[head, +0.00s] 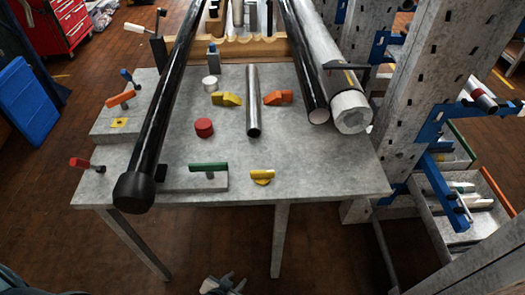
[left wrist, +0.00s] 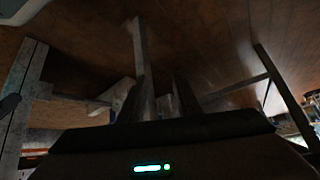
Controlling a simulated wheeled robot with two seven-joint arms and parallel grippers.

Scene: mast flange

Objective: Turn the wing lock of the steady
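I cannot tell for sure which part is the wing lock of the steady. A yellow wing-shaped piece (head: 262,176) is at the front edge of the grey table (head: 320,178). My right gripper is out of view.
A long black tube (head: 165,92) slants over the table's left side. A steel tube (head: 253,100), red cylinder (head: 204,128), green-handled block (head: 209,167) and yellow (head: 226,99) and orange (head: 277,97) wedges are on top. Table legs (head: 279,240) stand near my left gripper.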

